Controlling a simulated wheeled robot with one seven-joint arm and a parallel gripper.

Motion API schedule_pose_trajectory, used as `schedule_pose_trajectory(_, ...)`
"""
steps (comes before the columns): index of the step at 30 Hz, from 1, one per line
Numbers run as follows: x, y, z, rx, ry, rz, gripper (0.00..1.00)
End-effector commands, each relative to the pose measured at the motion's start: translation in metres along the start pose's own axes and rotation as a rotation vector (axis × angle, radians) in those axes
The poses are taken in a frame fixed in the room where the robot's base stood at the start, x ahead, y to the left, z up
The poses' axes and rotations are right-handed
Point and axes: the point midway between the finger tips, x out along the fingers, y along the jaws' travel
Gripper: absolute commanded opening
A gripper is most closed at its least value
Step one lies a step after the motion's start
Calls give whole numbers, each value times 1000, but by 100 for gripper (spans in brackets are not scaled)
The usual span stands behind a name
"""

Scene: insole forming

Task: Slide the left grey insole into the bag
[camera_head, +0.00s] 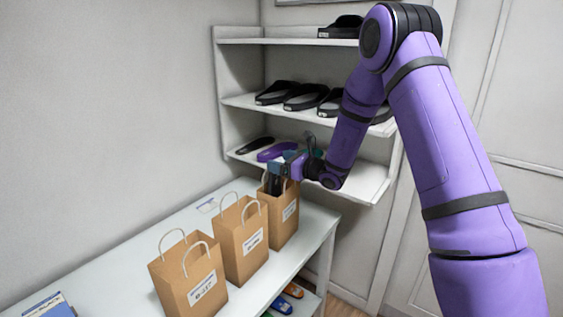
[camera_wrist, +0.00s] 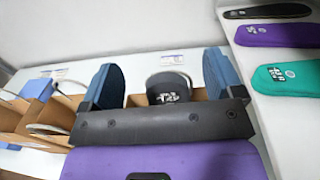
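My gripper (camera_head: 279,176) is at the mouth of the rearmost brown paper bag (camera_head: 284,226) on the white table. In the wrist view my gripper (camera_wrist: 163,70) has its two blue-grey fingers wide apart. A grey insole (camera_wrist: 168,86) with white print stands between them, with gaps on both sides, so the fingers do not grip it. Its upper end shows at the mouth of the brown bag (camera_wrist: 138,100); its lower part is hidden by my gripper. In the head view the insole cannot be told apart from the dark fingers.
Two more paper bags (camera_head: 241,240) (camera_head: 189,279) stand in a row nearer on the table (camera_head: 130,262). The shelf (camera_head: 365,183) behind holds a black insole (camera_head: 255,145) and a purple insole (camera_head: 277,151); a teal insole (camera_wrist: 287,77) shows in the wrist view. Black sandals (camera_head: 305,97) sit above.

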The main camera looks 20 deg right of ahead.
Motion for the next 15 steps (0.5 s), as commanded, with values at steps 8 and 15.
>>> schedule_pose_trajectory(8,0,0,0,0,0,0,93)
schedule_pose_trajectory(15,-20,-1,0,0,0,-3,93)
